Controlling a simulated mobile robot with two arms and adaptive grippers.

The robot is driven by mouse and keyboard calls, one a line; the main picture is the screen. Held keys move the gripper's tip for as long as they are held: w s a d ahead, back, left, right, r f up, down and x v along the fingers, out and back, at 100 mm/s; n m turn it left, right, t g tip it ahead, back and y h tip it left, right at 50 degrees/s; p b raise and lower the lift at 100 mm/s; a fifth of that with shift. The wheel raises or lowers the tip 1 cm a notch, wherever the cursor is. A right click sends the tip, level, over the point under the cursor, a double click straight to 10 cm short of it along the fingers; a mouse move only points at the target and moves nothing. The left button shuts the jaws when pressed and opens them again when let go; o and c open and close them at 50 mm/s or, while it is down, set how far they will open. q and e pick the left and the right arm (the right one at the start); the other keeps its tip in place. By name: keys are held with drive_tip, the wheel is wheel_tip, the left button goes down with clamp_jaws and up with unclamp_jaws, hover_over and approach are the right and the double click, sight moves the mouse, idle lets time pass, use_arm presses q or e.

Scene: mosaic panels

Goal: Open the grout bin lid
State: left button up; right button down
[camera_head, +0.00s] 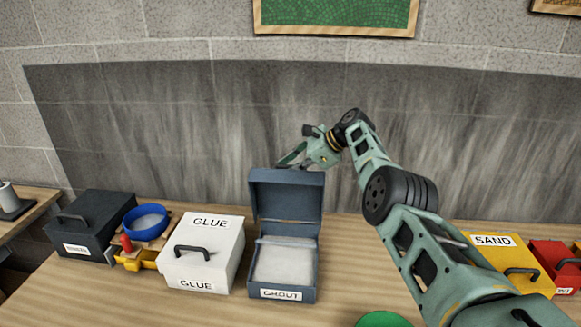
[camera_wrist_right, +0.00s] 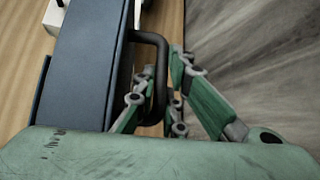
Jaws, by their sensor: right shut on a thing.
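The grout bin (camera_head: 267,292) is a dark blue box with a GROUT label on its front, standing on the table. Its lid (camera_head: 287,197) stands upright at the back, and pale grout (camera_head: 284,264) shows inside. My right gripper (camera_head: 290,160) is behind the top of the lid in the head view. In the right wrist view my right gripper (camera_wrist_right: 155,95) is shut on the dark lid handle (camera_wrist_right: 160,62), its fingers on both sides of the bar, beside the blue lid (camera_wrist_right: 88,70). My left gripper is not in view.
A white GLUE box (camera_head: 203,255) stands close to the left of the bin. Further left are a blue bowl (camera_head: 147,223) and a dark box (camera_head: 92,225). A yellow SAND box (camera_head: 500,258) and a red box (camera_head: 556,262) stand at right. The wall is behind.

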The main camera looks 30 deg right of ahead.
drive_tip(key=shift+s+a+f, duration=0.1)
drive_tip(key=shift+f, duration=0.15)
drive_tip(key=c, duration=1.9)
unclamp_jaws()
drive_tip(key=shift+o, duration=0.4)
drive_tip(key=shift+r, duration=0.1)
drive_tip(key=shift+s+d+r, duration=0.25)
drive_tip(key=shift+d+r, duration=0.25)
drive_tip(key=shift+r, duration=0.1)
drive_tip(key=v, duration=1)
drive_tip(key=shift+s, duration=0.2)
